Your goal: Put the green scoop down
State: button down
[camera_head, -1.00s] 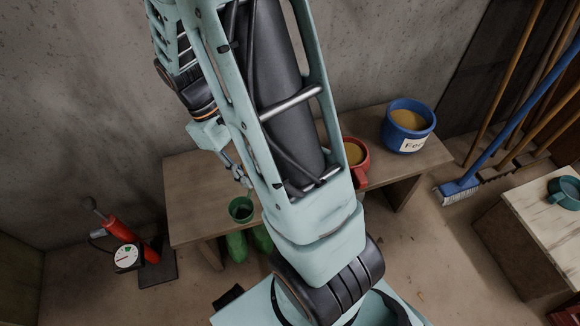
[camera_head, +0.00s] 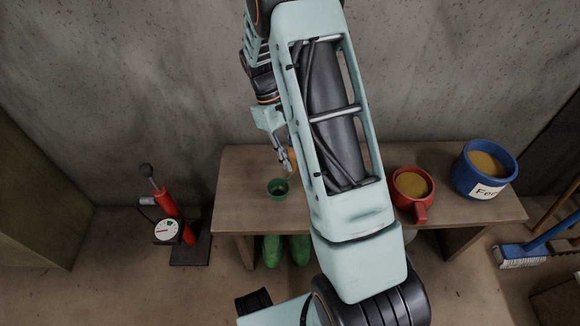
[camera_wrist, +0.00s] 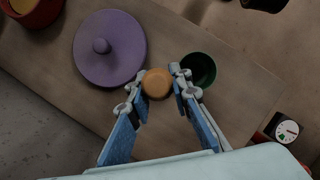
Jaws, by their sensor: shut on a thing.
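The green scoop (camera_head: 277,189) shows in the head view as a small dark green cup, upright with its mouth up, over the left part of the wooden bench (camera_head: 240,215). In the wrist view the scoop (camera_wrist: 200,70) is beside my right fingertip. My gripper (camera_head: 285,166) is shut on it, just above the cup in the head view. A round orange-tan piece (camera_wrist: 157,83) shows between the fingertips in the wrist view (camera_wrist: 160,84); I cannot tell whether it is the scoop's handle end. I cannot tell whether the scoop's bottom touches the bench.
A purple round lid (camera_wrist: 100,65) with a knob lies on the bench close to my gripper. A red mug (camera_head: 409,198) and a blue feed pot (camera_head: 487,168) stand at the right. A red pump with a gauge (camera_head: 167,231) stands on the floor at the left. Green boots (camera_head: 299,250) stand below.

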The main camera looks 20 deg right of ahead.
jog(key=shift+w+f, duration=0.2)
jog(key=shift+f, duration=0.1)
jog(key=shift+w+f+b, duration=0.2)
jog(key=shift+f+b, duration=0.7)
jog(key=shift+f, duration=0.85)
jog(key=c, duration=1.8)
grip_release()
jog(key=shift+o, duration=0.2)
jog(key=p+v, duration=0.4)
jog(key=v, duration=0.8)
